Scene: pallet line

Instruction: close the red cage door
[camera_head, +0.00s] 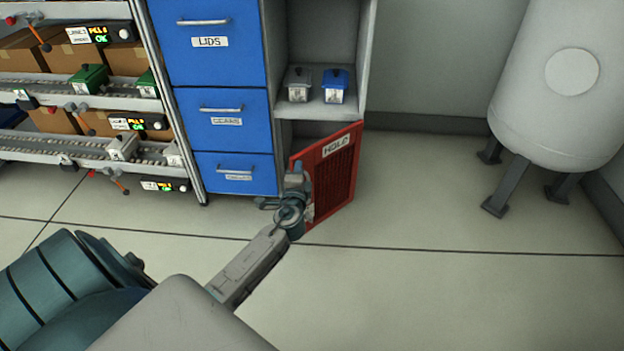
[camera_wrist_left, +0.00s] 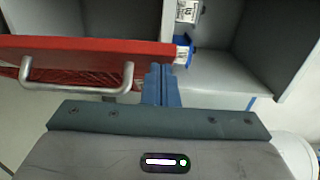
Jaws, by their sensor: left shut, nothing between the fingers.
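The red cage door (camera_head: 335,180), with a mesh panel and a label reading HOLD, stands partly open at the bottom of the grey cabinet. It angles out from the opening over the floor. My left gripper (camera_head: 297,172) is shut and empty at the door's left edge. In the left wrist view, the shut fingers (camera_wrist_left: 161,82) are beside the red door's edge (camera_wrist_left: 90,48), right of its silver bar handle (camera_wrist_left: 75,90). Whether they touch the door I cannot tell. My right gripper is not in view.
Blue drawers (camera_head: 222,120) stand left of the opening. A grey shelf (camera_head: 315,107) above the door holds a grey bin (camera_head: 298,86) and a blue bin (camera_head: 336,88). A white tank (camera_head: 555,110) on legs stands right. The floor (camera_head: 430,210) right of the door is clear.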

